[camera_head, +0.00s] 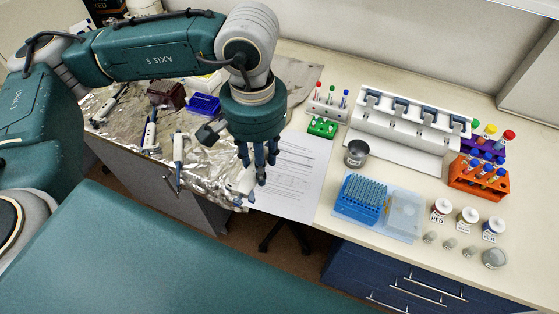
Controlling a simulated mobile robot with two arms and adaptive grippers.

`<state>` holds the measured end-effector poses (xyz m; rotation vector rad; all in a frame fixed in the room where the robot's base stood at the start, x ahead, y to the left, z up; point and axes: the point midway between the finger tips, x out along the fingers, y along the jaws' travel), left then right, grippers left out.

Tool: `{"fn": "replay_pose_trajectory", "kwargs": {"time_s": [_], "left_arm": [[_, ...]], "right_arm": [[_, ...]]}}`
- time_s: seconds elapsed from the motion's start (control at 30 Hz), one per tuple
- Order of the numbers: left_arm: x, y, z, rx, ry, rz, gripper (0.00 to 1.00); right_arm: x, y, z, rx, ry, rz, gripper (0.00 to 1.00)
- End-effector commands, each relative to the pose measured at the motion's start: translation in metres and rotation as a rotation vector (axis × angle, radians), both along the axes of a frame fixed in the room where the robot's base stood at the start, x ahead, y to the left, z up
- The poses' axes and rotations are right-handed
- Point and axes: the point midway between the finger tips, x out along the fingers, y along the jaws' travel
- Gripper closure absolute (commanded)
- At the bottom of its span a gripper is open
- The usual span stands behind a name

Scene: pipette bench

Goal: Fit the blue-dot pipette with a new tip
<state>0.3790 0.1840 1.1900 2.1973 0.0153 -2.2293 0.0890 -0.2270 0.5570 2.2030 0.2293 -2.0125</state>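My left gripper (258,172) hangs fingers-down over the foil's right edge, near a white paper sheet. A white object (243,182) with a blue end shows at its fingertips; I cannot tell whether it is gripped or lies below. Pipettes lie on the foil left of the gripper: one white and blue (150,136), one further right (178,150), one further back (119,97). No blue dot can be made out on any. The blue tip rack (345,208) is full of blue tips (365,190), with its clear lid (405,213) beside it. My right gripper is not in view.
A white pipette stand (400,125) stands at the back. A grey cup (356,153), a green rack (322,127), an orange tube rack (478,182) and several labelled jars (466,220) are on the bench. The printed sheet (300,170) lies flat.

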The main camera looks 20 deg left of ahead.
Motion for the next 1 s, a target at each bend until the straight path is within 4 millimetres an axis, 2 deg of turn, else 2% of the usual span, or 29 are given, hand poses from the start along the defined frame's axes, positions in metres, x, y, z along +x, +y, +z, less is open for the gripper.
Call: {"fn": "replay_pose_trajectory", "kwargs": {"time_s": [0.27,0.47,0.6,0.8,1.0], "left_arm": [[-0.013,-0.063,-0.025,-0.015,0.155,0.156,1.00],[-0.019,-0.119,-0.031,-0.079,0.357,0.410,1.00],[-0.017,-0.155,-0.027,-0.196,0.544,0.664,1.00],[-0.007,-0.184,-0.015,-0.406,0.729,0.948,1.00],[0.011,-0.199,-0.005,-0.656,0.858,1.181,1.00]], "right_arm": [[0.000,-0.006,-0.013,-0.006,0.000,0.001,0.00],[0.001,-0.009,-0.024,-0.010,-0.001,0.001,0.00],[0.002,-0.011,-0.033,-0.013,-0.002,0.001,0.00],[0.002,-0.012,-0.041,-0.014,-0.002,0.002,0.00],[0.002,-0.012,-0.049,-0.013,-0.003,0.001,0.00]]}}
